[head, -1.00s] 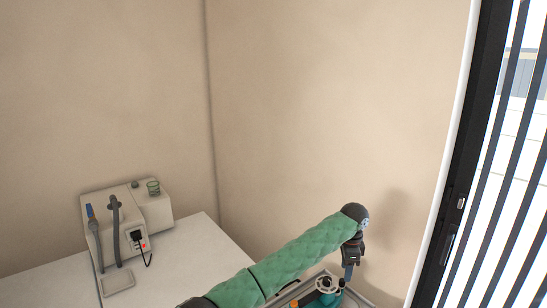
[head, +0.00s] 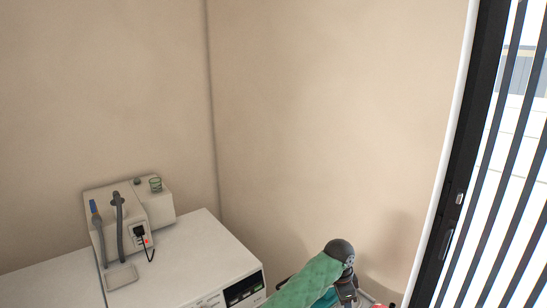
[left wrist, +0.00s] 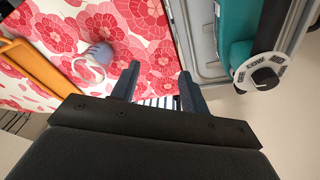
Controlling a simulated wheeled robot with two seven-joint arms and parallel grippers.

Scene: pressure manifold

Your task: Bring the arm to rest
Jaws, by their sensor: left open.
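My left arm, in a green quilted sleeve, reaches in from the bottom of the head view toward the lower right. Its gripper is mostly cut off at the bottom edge there. In the left wrist view my left gripper (left wrist: 158,84) is open, its two dark fingers apart with nothing between them. Below the fingers lies a red and pink flowered surface. A teal device with a round white dial (left wrist: 264,80) stands at the right in a grey tray (left wrist: 203,40), apart from the fingers. My right gripper is not in view.
A grey-purple mug (left wrist: 98,56) and an orange object (left wrist: 38,62) are at the left in the wrist view. In the head view, a white box-shaped machine (head: 128,215) with hoses stands on a white top (head: 190,262). A barred window or door (head: 495,170) is at the right.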

